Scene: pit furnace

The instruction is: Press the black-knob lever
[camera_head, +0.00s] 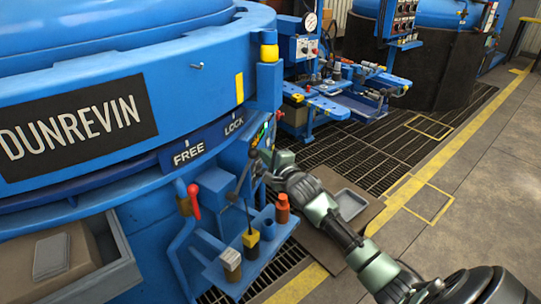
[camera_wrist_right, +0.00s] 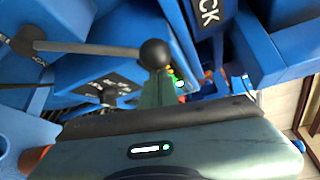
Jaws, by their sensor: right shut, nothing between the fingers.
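The black-knob lever (camera_head: 243,176) rises at a slant from the blue panel on the side of the furnace, below the FREE and LOCK plate. In the right wrist view its black ball knob (camera_wrist_right: 155,53) sits at the end of a grey rod that runs left. My right gripper (camera_head: 262,165) is beside the knob, shut and empty. In the wrist view the closed green fingers (camera_wrist_right: 158,90) end right at the knob; I cannot tell whether they touch it. My left gripper is not in view.
A red-handled lever (camera_head: 194,200) is left of the black-knob lever. A blue shelf (camera_head: 240,285) below holds several small items, including an orange bottle (camera_head: 282,208). A grey tray (camera_head: 350,204) lies to the right. The floor at right is clear.

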